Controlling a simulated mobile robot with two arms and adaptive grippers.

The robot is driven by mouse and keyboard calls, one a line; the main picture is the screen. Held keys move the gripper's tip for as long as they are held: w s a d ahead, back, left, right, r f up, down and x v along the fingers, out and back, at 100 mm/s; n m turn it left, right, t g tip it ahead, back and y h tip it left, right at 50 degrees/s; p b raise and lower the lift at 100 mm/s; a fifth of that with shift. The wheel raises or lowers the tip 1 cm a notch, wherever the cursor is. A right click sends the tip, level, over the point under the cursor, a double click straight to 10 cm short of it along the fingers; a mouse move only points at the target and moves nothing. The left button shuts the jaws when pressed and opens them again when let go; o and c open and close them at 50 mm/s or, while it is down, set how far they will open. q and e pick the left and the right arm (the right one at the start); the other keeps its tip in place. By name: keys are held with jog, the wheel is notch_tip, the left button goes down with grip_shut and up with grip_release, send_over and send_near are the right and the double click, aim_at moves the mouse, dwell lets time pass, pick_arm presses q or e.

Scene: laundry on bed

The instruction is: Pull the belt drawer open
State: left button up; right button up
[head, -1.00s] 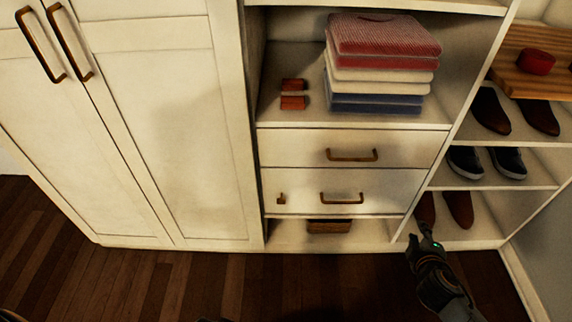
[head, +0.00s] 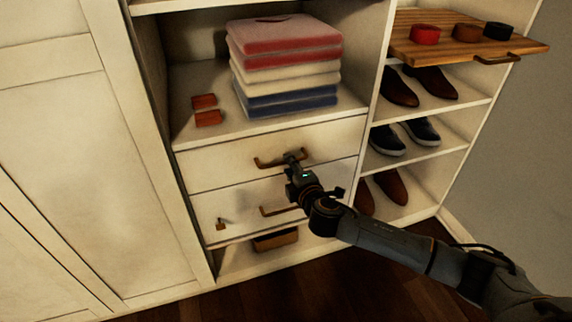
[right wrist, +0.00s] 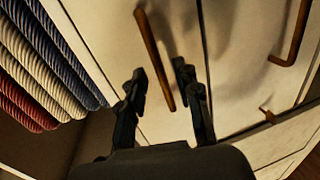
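Two white drawers sit in the wardrobe's middle column, and both look shut. The upper drawer (head: 225,165) has a brown bar handle (head: 268,163); the lower drawer (head: 245,205) has a similar handle (head: 270,211) and a small lock (head: 221,224). No label shows which is the belt drawer. My right gripper (head: 293,158) is at the right part of the upper handle. In the right wrist view its fingers (right wrist: 160,76) are apart, with one end of the upper handle (right wrist: 153,55) between them and gaps showing. My left gripper is out of view.
At right, a wooden tray (head: 440,55) with rolled belts (head: 467,32) sticks out above shoe shelves (head: 450,110). A basket (head: 276,240) sits below the drawers.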

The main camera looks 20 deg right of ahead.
jog(key=shift+x, duration=1.6)
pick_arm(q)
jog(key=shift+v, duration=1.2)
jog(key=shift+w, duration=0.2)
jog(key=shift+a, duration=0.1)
pick_arm(e)
grip_shut()
